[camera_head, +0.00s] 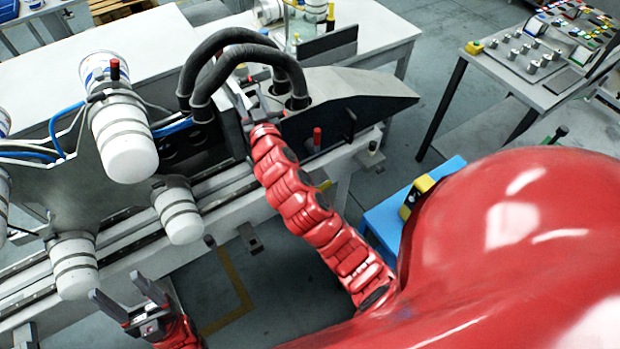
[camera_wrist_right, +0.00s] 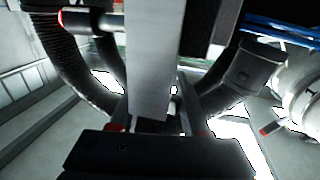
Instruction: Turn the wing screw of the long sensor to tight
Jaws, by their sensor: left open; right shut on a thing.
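My right gripper (camera_head: 258,105) is at the end of the red arm, beside the grey machine head with the two black hoses. It is shut on a small part there, by its place the wing screw, which is mostly hidden by the fingers and a grey bar. In the right wrist view the grey bar (camera_wrist_right: 152,65) runs up from between the fingers. I cannot tell the long sensor apart for certain, nor how the wings stand. My left gripper (camera_head: 122,296) is open and empty at the lower left, clear of the machine.
Black hoses (camera_head: 235,45) arch close to my right gripper. A red-tipped dark post (camera_head: 317,140) stands just right of it, and white rollers (camera_head: 125,135) are to the left. A control table (camera_head: 545,65) stands at the back right. The floor in front of the rail is open.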

